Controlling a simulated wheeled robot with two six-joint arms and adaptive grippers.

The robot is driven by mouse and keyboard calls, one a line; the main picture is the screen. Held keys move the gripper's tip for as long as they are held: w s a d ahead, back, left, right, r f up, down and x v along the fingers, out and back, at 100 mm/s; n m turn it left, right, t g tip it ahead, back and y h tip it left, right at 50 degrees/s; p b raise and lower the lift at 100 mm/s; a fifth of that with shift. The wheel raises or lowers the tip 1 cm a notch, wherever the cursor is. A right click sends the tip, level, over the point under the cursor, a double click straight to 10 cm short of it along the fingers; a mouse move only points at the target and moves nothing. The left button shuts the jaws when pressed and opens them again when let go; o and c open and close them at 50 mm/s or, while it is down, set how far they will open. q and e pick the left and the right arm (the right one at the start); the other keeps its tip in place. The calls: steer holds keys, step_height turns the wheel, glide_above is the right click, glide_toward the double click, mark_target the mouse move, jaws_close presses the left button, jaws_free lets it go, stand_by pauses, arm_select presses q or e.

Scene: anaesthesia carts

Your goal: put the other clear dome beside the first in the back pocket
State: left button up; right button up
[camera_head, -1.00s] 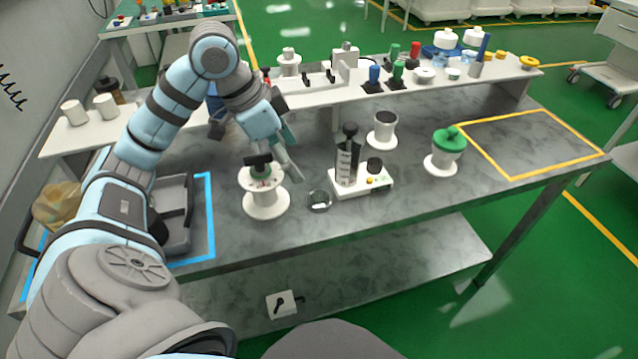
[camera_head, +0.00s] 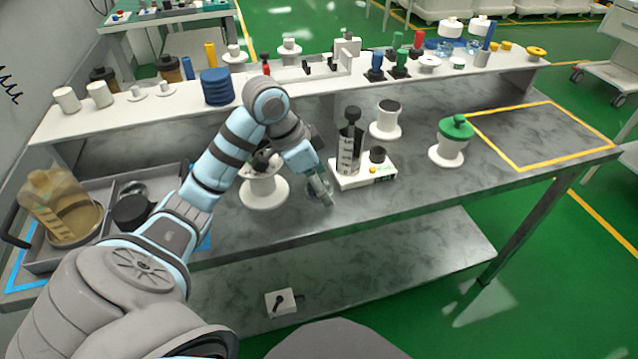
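A small clear dome (camera_head: 312,189) lies on the grey bench between the white spool-shaped stand and the white device, mostly hidden by my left gripper (camera_head: 322,192). The gripper points down right at it, its fingers at or around it. I cannot tell whether they touch it or how far they are apart. Another clear dome (camera_head: 133,187) sits in the back pocket of the grey tray (camera_head: 104,228) at the left. A dark round piece (camera_head: 131,211) is just in front of it, partly behind my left arm. My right gripper is not in view.
The white spool-shaped stand (camera_head: 262,193) is close left of the gripper. The white device (camera_head: 365,177) with a dark-topped cylinder is close right. An amber clear container (camera_head: 63,205) fills the tray's left side. A raised white shelf (camera_head: 130,118) runs behind.

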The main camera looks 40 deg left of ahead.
mark_target(324, 179)
arm_select(q)
steer(key=c, duration=0.9)
steer(key=shift+r, duration=0.1)
steer(key=shift+c, duration=0.2)
step_height(324, 179, up, 3)
steer(key=shift+p, duration=0.7)
step_height(324, 179, up, 17)
steer(key=p, duration=1.6)
